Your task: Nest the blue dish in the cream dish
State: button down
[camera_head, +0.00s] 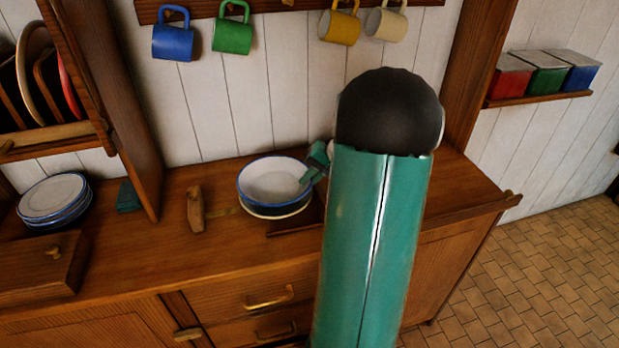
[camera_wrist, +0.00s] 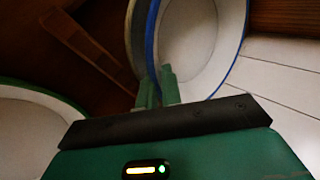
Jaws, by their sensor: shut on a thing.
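The blue dish (camera_head: 272,180), white inside with a blue rim, is on the counter's right half in the head view. It also shows large and tilted in the wrist view (camera_wrist: 200,45). Below it, a thin curved edge of the cream dish (camera_head: 275,215) shows; the rest is hidden by the blue dish. The blue dish sits over the cream dish, but I cannot tell whether it rests in it or hangs just above. My gripper (camera_head: 317,168) is shut on the right side of the blue dish's rim; its fingers (camera_wrist: 156,90) meet the rim in the wrist view.
A wooden block (camera_head: 195,209) stands left of the dishes. A plate stack (camera_head: 54,197) is at the far left, beside a wooden rack. Mugs (camera_head: 173,40) hang above. A pale green-rimmed thing (camera_wrist: 30,125) shows at left in the wrist view.

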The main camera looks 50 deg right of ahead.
jog(key=shift+f, duration=0.35)
dwell(0.3)
jog(key=c, duration=1.5)
grip_release()
jog(key=shift+s+f, duration=0.15)
jog(key=shift+s+f, duration=0.15)
jog(key=shift+c, duration=0.3)
jog(key=shift+d, duration=0.1)
jog(key=shift+o, duration=0.3)
jog(key=shift+r, duration=0.4)
jog(key=shift+d+r, duration=0.1)
jog(key=shift+r, duration=0.8)
jog(key=shift+w+r, duration=0.25)
jog(key=shift+r, duration=0.95)
jog(key=shift+a+r, duration=0.2)
jog(key=shift+r, duration=1.6)
